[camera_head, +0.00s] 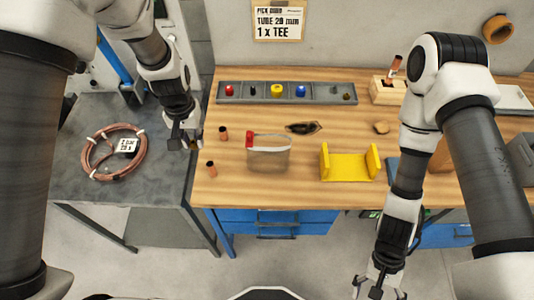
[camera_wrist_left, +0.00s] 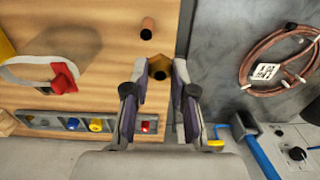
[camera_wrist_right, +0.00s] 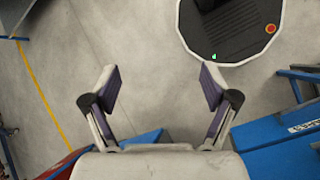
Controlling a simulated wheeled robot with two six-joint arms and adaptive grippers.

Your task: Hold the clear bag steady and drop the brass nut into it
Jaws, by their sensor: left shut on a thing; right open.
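The clear bag (camera_head: 270,160) stands on the wooden table, with a pale rim and a red clip at its left end. Its rim and red clip (camera_wrist_left: 63,80) also show in the left wrist view. My left gripper (camera_head: 184,143) is left of the bag, near the table's left edge. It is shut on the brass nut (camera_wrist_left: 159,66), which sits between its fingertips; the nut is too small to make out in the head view. My right gripper (camera_head: 380,284) is open and empty over the floor, in front of the table; its fingers (camera_wrist_right: 157,88) are spread wide.
Two short copper pieces stand near the left gripper, one farther back (camera_head: 223,133) and one nearer (camera_head: 211,168). A yellow holder (camera_head: 350,168) is right of the bag. A grey parts tray (camera_head: 320,93) lies behind. A copper coil (camera_head: 113,152) lies on the left grey table.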

